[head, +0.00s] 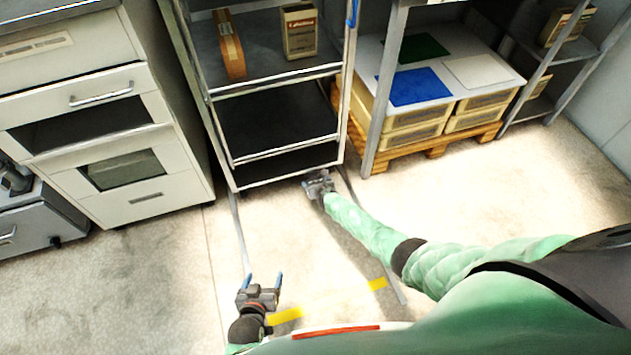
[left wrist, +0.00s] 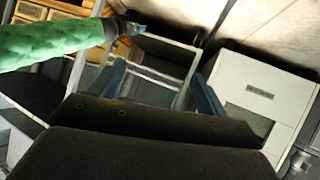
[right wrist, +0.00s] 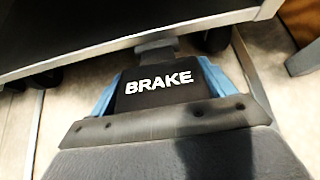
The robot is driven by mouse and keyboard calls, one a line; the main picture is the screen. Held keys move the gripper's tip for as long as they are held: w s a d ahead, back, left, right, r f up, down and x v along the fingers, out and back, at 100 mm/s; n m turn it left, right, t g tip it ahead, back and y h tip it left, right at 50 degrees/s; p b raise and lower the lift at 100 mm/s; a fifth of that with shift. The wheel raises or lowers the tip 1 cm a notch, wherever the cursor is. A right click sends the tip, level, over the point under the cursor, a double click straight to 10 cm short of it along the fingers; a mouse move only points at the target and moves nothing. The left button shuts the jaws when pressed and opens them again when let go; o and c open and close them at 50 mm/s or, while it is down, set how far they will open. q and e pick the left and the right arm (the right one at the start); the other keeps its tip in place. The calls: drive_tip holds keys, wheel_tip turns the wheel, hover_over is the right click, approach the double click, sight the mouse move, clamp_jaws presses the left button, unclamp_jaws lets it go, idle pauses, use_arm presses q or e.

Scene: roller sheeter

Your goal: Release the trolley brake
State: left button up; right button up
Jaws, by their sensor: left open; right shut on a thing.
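The trolley (head: 290,172) is a metal-framed rack with dark shelves, standing in the middle back of the head view. Its brake pedal (right wrist: 160,84), a black plate with white BRAKE lettering, sticks out below the bottom frame in the right wrist view. My right gripper (head: 318,181) is at the trolley's lower front edge. Its blue fingers (right wrist: 160,88) are shut on the brake pedal, one on each side. My left gripper (head: 261,282) is open and empty above the floor, in front of the trolley; its blue fingers (left wrist: 160,85) are spread apart in the left wrist view.
White drawer cabinets (head: 130,140) stand left of the trolley. A rack with storage boxes on a wooden pallet (head: 440,146) stands to the right. Yellow floor marks (head: 285,317) lie on otherwise clear floor.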

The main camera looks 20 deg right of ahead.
sight(316, 181)
drive_tip(key=shift+w+d+r+p, duration=0.1)
drive_tip(key=shift+w+r+p, duration=0.1)
drive_tip(key=shift+r+p, duration=0.2)
use_arm(q)
drive_tip(key=s+a+f+g, duration=0.1)
drive_tip(key=s+f+g, duration=0.2)
drive_tip(key=s+f, duration=0.4)
drive_tip(key=shift+s+f+g+y, duration=0.3)
drive_tip(key=shift+f+g+y, duration=0.1)
drive_tip(key=shift+f, duration=0.15)
drive_tip(key=shift+s+p, duration=0.2)
drive_tip(key=shift+p, duration=0.1)
use_arm(e)
drive_tip(key=o, duration=1.3)
drive_tip(key=shift+f, duration=0.15)
use_arm(q)
drive_tip(key=shift+w+r, duration=0.1)
drive_tip(key=shift+r, duration=0.05)
use_arm(e)
drive_tip(key=shift+s, duration=0.15)
drive_tip(key=p+v, duration=0.4)
drive_tip(key=v, duration=0.1)
drive_tip(key=shift+r+p, duration=0.35)
drive_tip(key=shift+p, duration=0.05)
use_arm(q)
wheel_tip(316, 181, up, 6)
drive_tip(key=p, duration=0.1)
drive_tip(key=shift+r, duration=0.15)
use_arm(e)
drive_tip(key=shift+v, duration=1.1)
